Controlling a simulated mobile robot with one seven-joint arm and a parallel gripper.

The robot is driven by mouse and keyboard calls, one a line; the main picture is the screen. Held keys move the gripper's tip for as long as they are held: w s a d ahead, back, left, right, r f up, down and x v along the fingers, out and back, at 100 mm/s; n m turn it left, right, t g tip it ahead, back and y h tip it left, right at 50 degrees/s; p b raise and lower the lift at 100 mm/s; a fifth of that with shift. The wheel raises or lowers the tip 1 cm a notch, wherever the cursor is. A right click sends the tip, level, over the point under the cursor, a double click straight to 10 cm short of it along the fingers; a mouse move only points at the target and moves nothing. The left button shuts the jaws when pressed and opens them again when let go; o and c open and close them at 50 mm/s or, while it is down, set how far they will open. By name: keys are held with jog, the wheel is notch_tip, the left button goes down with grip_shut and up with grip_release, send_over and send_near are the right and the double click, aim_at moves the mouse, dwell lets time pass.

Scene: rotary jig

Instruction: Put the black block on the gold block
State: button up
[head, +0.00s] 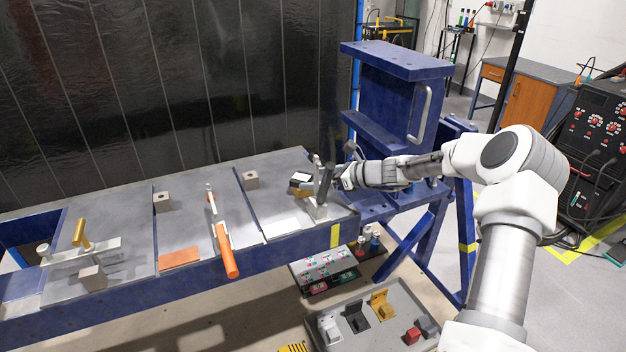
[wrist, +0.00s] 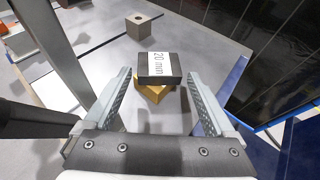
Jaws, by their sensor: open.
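The black block (wrist: 160,67), with a white "20 mm" label on top, appears to rest on the gold block (wrist: 153,94) in the wrist view. The gold block is turned relative to it and mostly hidden beneath it. The black block also shows at the right end of the bench in the head view (head: 300,179). My gripper (wrist: 157,78) is open, with one finger on each side of the stack and gaps between fingers and blocks. In the head view, my gripper (head: 322,180) partly hides the stack.
A grey block with a hole (wrist: 138,25) stands beyond the stack; it also shows in the head view (head: 251,180). An orange-handled clamp (head: 226,250) lies farther left on the bench. A blue frame (head: 385,100) rises behind my arm. A grey tray (head: 322,333) with several parts sits below.

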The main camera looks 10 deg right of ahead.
jog(key=v, duration=1.1)
jog(key=shift+b, duration=0.3)
jog(key=shift+f, duration=0.1)
